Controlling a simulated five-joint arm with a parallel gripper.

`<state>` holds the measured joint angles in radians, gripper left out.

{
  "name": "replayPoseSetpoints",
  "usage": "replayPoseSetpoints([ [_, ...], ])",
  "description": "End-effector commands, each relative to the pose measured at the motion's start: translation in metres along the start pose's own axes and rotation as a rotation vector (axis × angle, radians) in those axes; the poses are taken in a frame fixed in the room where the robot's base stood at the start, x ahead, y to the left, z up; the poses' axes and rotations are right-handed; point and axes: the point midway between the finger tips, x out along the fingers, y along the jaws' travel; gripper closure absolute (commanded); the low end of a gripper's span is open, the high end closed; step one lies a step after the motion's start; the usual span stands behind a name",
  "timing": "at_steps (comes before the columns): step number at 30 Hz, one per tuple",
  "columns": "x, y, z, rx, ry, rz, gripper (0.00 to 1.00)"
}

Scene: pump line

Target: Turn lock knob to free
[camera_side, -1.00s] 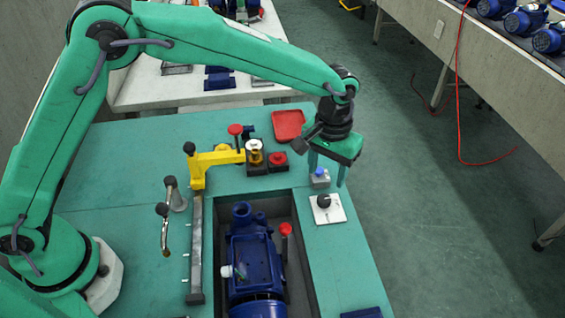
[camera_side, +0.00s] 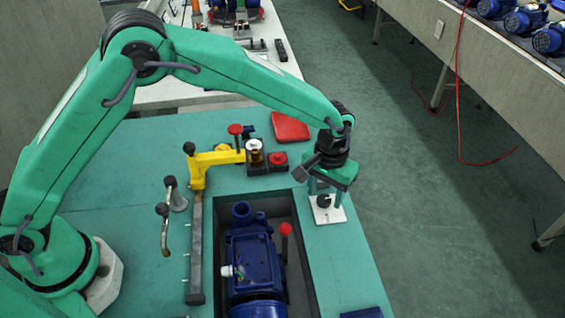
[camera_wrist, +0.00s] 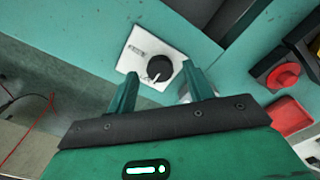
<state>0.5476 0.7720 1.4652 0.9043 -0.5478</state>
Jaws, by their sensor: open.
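The lock knob (camera_side: 323,201) is a black round knob on a white plate (camera_side: 337,215) at the right of the green bench. In the wrist view the knob (camera_wrist: 160,68) has a white pointer mark at its lower edge, on the white plate (camera_wrist: 141,46). My gripper (camera_side: 327,190) is open and hangs over the plate's far edge, just above and behind the knob. In the wrist view the two fingers of my gripper (camera_wrist: 160,88) are apart, with the knob beyond their tips and not between them.
A blue pump (camera_side: 250,258) sits in the bench recess left of the knob, with a red-topped pin (camera_side: 286,229) beside it. A yellow clamp arm (camera_side: 212,160), red knob (camera_side: 278,158) and red tray (camera_side: 290,127) stand farther back. The bench's right edge is close.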

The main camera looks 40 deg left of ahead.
Motion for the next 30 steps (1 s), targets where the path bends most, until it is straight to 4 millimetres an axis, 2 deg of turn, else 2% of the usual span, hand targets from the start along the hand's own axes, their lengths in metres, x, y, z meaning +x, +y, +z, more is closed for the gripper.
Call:
replayPoseSetpoints([
  [4, 0.0101, -0.0003, 0.0004, 0.000, -0.002, -0.001, 0.48],
  [14, 0.0123, -0.0001, 0.0001, 0.000, 0.000, 0.000, 0.48],
  [18, 0.0121, -0.0001, 0.0001, 0.000, 0.000, 0.000, 0.76],
  [21, 0.0121, -0.0001, 0.0001, 0.000, 0.000, 0.000, 0.92],
  [30, 0.0119, -0.0002, 0.0001, 0.021, 0.000, 0.000, 0.92],
])
